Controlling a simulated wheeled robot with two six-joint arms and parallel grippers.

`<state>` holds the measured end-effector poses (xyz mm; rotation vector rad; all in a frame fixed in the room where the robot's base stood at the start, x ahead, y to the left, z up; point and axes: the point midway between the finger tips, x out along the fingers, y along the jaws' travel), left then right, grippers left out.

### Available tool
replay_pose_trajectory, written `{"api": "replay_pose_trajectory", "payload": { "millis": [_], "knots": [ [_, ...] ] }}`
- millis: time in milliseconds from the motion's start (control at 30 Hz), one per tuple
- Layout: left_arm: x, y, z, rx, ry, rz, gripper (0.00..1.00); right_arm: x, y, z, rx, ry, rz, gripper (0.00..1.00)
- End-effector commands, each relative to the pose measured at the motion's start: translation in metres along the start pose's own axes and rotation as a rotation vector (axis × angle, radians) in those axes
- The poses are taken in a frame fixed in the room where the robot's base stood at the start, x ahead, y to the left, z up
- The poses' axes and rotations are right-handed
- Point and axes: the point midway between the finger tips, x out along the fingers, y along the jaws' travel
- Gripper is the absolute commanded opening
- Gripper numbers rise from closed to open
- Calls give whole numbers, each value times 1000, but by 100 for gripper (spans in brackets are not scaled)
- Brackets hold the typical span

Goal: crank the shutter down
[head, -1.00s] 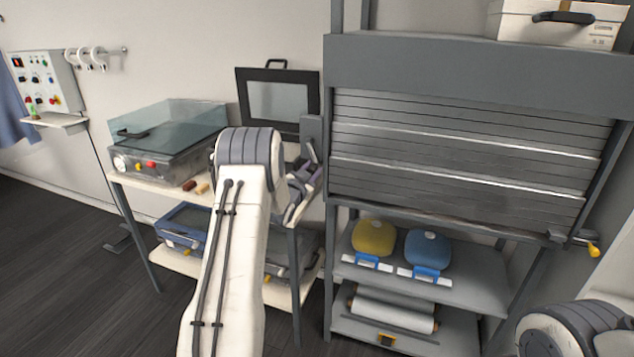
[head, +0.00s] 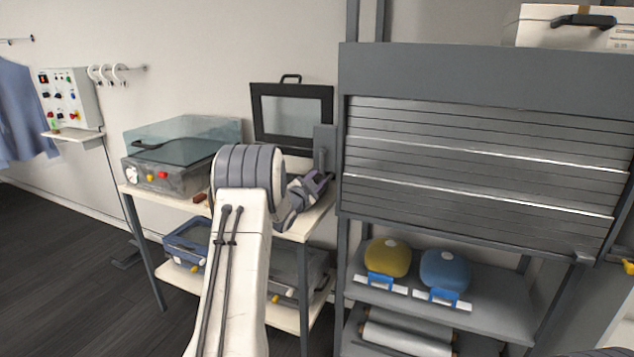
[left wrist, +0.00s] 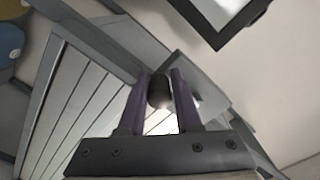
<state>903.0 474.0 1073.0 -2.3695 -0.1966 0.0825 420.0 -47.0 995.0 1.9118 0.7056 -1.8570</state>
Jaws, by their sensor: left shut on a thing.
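The grey slatted shutter (head: 480,165) hangs below a wide grey housing (head: 480,85) and covers the upper part of the rack's opening. It also shows in the left wrist view (left wrist: 75,108). A grey crank box (head: 325,138) sits at the rack's left post. My left gripper (head: 318,182) is just below this box. In the left wrist view its purple-lined fingers (left wrist: 160,95) are shut on a dark rounded crank knob (left wrist: 160,90). The rest of the crank is mostly hidden. My right gripper is not in view.
Below the shutter, a yellow bundle (head: 388,258) and a blue bundle (head: 445,270) sit on a shelf. A bench (head: 290,230) with a glass-lidded machine (head: 170,180) stands left. A dark-framed panel (head: 292,118) is behind my left gripper.

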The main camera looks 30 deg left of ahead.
Motion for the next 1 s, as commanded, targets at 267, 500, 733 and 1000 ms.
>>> {"api": "replay_pose_trajectory", "payload": {
  "millis": [267, 500, 733, 1000],
  "knots": [
    [1, -3, -6, 4, 12, -4, 62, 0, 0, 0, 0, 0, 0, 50],
    [0, -1, -2, 0, 5, -2, 62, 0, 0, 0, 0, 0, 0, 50],
    [-18, -1, 0, 0, 2, -3, 62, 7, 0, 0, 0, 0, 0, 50],
    [-70, 0, -1, 1, 5, -4, 62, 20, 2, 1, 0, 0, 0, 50]
  ]
}}
